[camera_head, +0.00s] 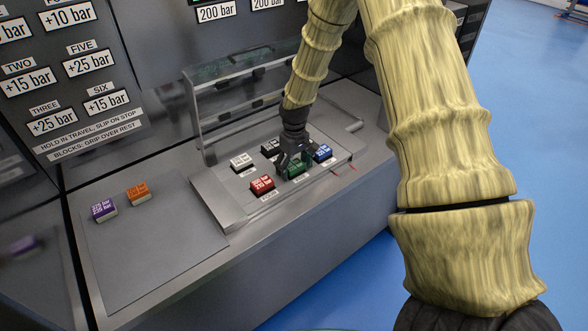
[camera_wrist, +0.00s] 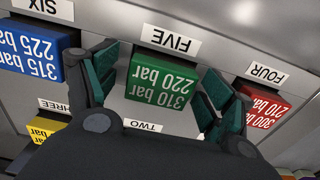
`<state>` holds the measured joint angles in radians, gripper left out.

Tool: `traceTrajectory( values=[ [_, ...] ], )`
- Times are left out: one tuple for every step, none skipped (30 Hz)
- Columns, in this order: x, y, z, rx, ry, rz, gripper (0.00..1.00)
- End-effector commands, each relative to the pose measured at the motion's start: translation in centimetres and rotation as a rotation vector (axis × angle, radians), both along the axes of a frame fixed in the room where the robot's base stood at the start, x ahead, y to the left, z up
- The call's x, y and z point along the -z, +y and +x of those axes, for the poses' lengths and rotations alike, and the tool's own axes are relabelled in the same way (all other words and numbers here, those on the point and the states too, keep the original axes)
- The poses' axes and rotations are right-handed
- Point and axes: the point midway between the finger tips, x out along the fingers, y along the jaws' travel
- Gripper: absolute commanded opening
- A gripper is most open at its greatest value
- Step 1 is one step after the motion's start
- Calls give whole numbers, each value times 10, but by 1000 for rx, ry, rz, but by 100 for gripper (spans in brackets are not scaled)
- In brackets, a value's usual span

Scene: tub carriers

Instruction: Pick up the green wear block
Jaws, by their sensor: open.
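The green wear block (camera_wrist: 161,81), marked 310 bar and 220 bar, sits at the place labelled FIVE. It also shows in the head view (camera_head: 296,169), partly hidden by my gripper. My gripper (camera_head: 292,163) is above the tray with its fingers pointing down. In the wrist view my gripper (camera_wrist: 161,88) is open, with one teal-padded finger on each side of the green block. A gap shows between each finger and the block. I cannot tell how far the fingertips reach down beside it.
A red block (camera_head: 262,185) and a blue block (camera_head: 323,153) flank the green one. A white block (camera_head: 242,161) and a dark block (camera_head: 270,148) stand behind. Purple (camera_head: 104,210) and orange (camera_head: 138,195) blocks lie on the left bench. A raised clear guard (camera_head: 245,73) stands behind the tray.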

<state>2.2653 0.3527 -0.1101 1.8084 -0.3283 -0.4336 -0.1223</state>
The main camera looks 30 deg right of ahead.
Motion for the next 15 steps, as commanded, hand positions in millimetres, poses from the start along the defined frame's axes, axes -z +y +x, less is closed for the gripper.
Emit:
traceTrajectory(
  values=[
    [0,0,0,0,0,0,82],
    [0,0,0,0,0,0,80],
    [0,0,0,0,0,0,73],
    [0,0,0,0,0,0,68],
    [0,0,0,0,0,0,62],
    [0,0,0,0,0,0,55],
    [0,0,0,0,0,0,49],
    [0,0,0,0,0,0,44],
    [0,0,0,0,0,0,37],
    [0,0,0,0,0,0,31],
    [0,0,0,0,0,0,31],
    [0,0,0,0,0,0,31],
    [0,0,0,0,0,0,31],
    [0,0,0,0,0,0,31],
    [0,0,0,0,0,0,31]
  ],
)
